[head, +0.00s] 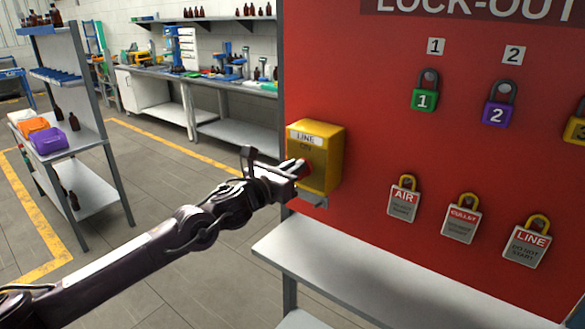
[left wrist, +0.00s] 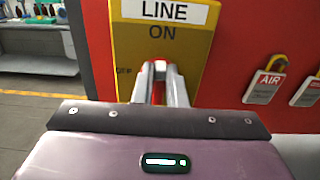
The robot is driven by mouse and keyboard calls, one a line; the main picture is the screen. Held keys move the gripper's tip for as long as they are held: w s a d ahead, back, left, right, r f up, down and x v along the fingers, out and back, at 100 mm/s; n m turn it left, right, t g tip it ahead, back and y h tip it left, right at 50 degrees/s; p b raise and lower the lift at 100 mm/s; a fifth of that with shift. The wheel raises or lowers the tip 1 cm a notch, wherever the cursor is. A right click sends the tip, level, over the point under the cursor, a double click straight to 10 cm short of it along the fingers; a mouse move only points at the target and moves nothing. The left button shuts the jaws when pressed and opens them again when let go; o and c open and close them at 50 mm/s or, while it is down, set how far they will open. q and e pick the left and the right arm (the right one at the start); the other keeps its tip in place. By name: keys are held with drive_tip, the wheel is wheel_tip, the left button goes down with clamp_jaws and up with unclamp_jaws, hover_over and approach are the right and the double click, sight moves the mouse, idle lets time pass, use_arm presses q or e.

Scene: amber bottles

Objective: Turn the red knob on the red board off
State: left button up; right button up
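The red board (head: 385,160) fills the right of the head view. A yellow box (head: 328,157) labelled LINE and ON is fixed at its left edge. The red knob (head: 306,168) on the box front is partly hidden by my left gripper (head: 298,170). In the left wrist view the fingers of this gripper (left wrist: 160,72) stand on both sides of the red knob (left wrist: 160,65), which fills the narrow gap at their tips. ON is printed above the knob and OFF to its left. The knob's exact angle is hidden. My right gripper is not in view.
Padlocks, including a green one (head: 424,98) and a purple one (head: 499,110), and several tags hang right of the box. A white shelf (head: 340,262) sticks out below the board. A shelf cart (head: 95,190) stands at left. The floor between is clear.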

use_arm(q)
clamp_jaws()
drive_tip(key=n+b, duration=0.2)
drive_tip(key=n, duration=0.4)
drive_tip(key=a+f+n+b, duration=0.1)
drive_tip(key=n+b, duration=0.1)
drive_tip(key=n, duration=0.4)
drive_tip(key=w+f+n+b, duration=0.1)
drive_tip(key=n+b, duration=0.1)
drive_tip(key=n, duration=0.4)
drive_tip(key=shift+a+b, duration=0.3)
drive_tip(key=shift+b, duration=0.05)
idle(0.4)
drive_tip(key=o, duration=0.6)
unclamp_jaws()
